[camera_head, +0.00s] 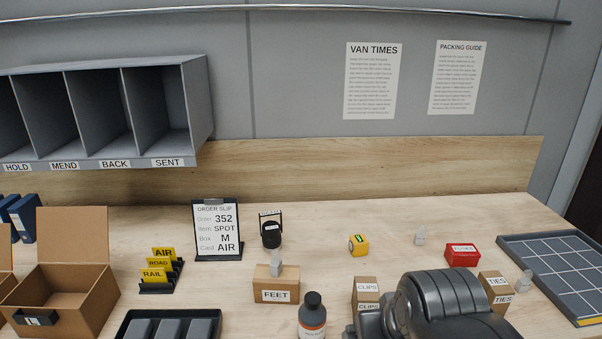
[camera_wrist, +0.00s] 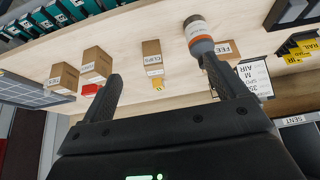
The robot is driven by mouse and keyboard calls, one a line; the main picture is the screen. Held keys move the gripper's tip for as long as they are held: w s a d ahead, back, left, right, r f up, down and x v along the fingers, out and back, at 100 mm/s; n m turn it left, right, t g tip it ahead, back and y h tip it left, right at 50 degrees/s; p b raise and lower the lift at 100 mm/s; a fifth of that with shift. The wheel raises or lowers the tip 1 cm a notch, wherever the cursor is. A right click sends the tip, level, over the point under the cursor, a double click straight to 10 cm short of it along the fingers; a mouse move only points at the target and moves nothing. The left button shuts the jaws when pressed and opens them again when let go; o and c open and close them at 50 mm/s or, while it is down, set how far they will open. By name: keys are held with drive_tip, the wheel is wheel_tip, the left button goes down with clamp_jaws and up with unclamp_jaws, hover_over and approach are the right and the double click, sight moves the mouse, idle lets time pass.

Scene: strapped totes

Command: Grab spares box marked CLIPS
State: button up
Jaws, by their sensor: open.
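The CLIPS box (camera_head: 366,286) is a small brown carton with white labels, upright on the bench just left of my dark arm in the head view. In the wrist view, a brown carton (camera_wrist: 152,52) with a white label, matching it by its place beside the bottle, lies beyond and between my fingers. My gripper (camera_wrist: 165,84) is open, with nothing between its two black fingers, apart from the carton. In the head view my arm covers the bench right of the CLIPS box, and my fingertips cannot be made out.
A bottle (camera_head: 312,317) stands close left of the CLIPS box, with the FEET box (camera_head: 276,285) beyond it. The TIES box (camera_head: 494,287), red box (camera_head: 462,256) and grey gridded tray (camera_head: 565,270) are right. A yellow item (camera_head: 358,245) sits behind. Bare bench lies between.

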drive_tip(key=shift+c, duration=1.3)
drive_tip(key=shift+w, duration=0.1)
drive_tip(key=m+g, duration=0.1)
approach(366, 293)
drive_tip(key=w+f, duration=0.2)
drive_tip(key=shift+d+x, duration=0.15)
drive_tip(key=shift+x, duration=1.7)
drive_tip(key=shift+d+x, duration=0.15)
drive_tip(key=shift+x, duration=1.65)
drive_tip(key=shift+d+x, duration=0.15)
drive_tip(key=shift+x, duration=1.7)
drive_tip(key=shift+c, duration=0.5)
drive_tip(key=c, duration=1.1)
